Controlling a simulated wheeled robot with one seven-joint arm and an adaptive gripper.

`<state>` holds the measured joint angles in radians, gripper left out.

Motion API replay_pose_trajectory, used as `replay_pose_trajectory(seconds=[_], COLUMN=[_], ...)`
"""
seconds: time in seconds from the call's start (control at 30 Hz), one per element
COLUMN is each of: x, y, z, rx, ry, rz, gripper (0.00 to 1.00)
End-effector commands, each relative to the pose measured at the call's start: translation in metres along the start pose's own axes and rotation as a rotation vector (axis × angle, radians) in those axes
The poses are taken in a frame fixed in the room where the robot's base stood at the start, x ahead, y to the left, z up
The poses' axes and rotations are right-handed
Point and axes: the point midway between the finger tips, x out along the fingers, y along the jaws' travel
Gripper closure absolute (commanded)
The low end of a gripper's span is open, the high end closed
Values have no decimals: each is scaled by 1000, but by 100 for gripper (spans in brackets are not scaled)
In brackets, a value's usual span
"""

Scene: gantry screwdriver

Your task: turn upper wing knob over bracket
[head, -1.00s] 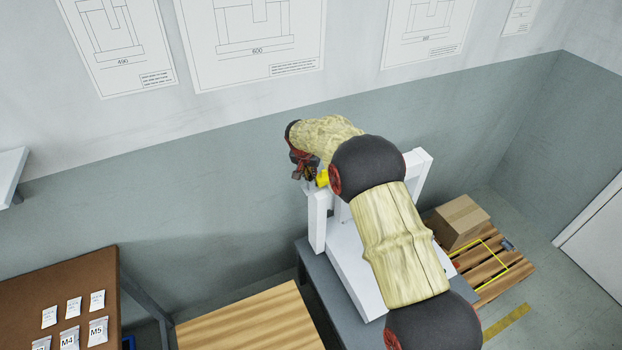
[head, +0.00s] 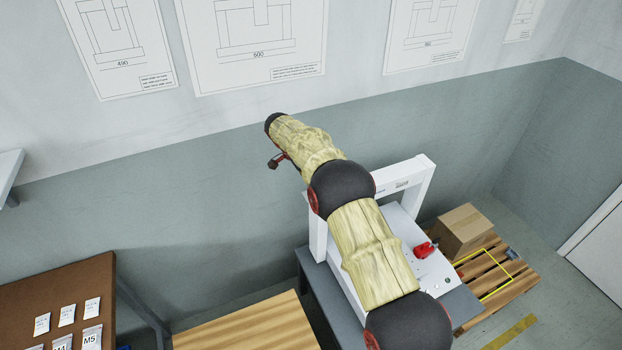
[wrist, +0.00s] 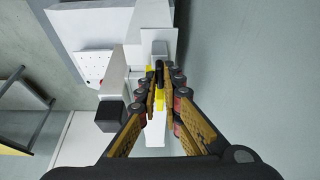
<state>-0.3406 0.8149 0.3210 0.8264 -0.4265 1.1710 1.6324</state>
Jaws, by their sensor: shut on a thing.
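In the wrist view my gripper (wrist: 162,82) has its fingertips drawn close together on a small dark upright piece, which looks like a wing of the wing knob (wrist: 159,69). Yellow parts (wrist: 151,75) show just beside and behind the fingertips, in front of the white gantry frame. In the head view my gripper (head: 276,160) is up at the left end of the white gantry (head: 408,178), mostly hidden by my arm. The knob and bracket do not show there.
A red device (head: 425,249) sits on the gantry's white base. A cardboard box (head: 463,230) stands on a wooden pallet (head: 497,275) at right. A brown board with labelled bags (head: 85,290) and a wooden tabletop (head: 245,325) lie at lower left. The grey wall is behind my gripper.

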Motion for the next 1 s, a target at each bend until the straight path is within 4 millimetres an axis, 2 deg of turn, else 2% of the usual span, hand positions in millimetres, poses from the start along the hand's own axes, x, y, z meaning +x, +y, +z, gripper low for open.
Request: replay_pose_trajectory(seconds=[0.67, 0.7, 1.0], x=[0, 0, 0], y=[-1, -1, -1], z=[1, 2, 1], rx=[60, 60, 60], ry=[-2, -2, -1], rz=[24, 24, 24], gripper=[100, 92, 74])
